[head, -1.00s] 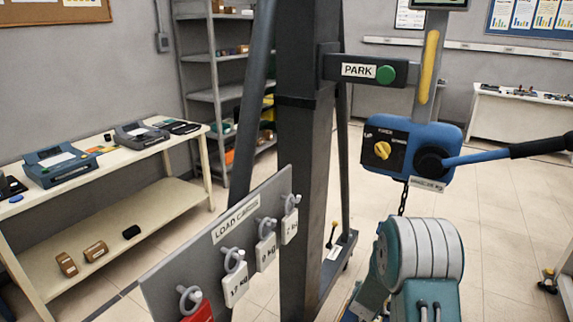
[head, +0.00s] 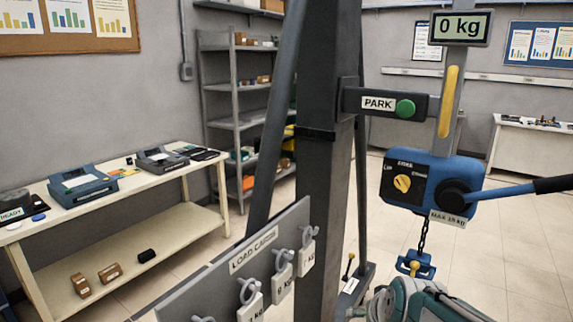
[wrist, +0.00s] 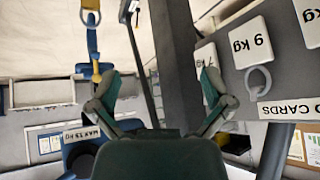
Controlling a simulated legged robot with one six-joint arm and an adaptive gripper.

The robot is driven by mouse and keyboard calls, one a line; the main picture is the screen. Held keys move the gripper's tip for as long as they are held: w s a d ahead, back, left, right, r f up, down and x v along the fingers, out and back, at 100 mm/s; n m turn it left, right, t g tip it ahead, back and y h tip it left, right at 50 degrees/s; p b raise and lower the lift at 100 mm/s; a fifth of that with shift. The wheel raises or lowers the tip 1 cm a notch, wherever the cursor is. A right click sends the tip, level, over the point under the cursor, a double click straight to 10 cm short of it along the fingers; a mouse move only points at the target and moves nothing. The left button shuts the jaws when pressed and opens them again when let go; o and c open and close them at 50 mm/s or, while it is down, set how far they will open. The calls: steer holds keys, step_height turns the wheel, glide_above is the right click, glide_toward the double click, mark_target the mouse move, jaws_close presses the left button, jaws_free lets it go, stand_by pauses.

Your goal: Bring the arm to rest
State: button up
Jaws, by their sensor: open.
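My arm shows in the head view only as teal and grey-white parts (head: 428,302) at the bottom edge, right of centre. I cannot make out its fingertips there. In the wrist view my gripper (wrist: 160,76) has its two teal fingers spread apart, with nothing between them. A dark post and the edge of the load card board (wrist: 240,108) lie beyond the fingers. A blue hook block (head: 414,264) hangs on a chain above and just beyond my arm in the head view. It also shows at the upper left of the wrist view (wrist: 90,18).
The blue hoist box (head: 432,185) has a yellow knob and a blue lever; the display (head: 461,28) above it reads 0 kg. A PARK arm (head: 385,104) with a green button juts from the dark post (head: 322,160).

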steer(key=s+r+n+g, duration=0.1)
steer(key=s+r, duration=0.1)
steer(key=s, duration=1.3)
steer(key=shift+s+a+r+g+h, duration=0.25)
steer(key=shift+s+r+g+h, duration=0.05)
steer(key=shift+s+g, duration=0.1)
steer(key=shift+w, duration=0.1)
stand_by(1.1)
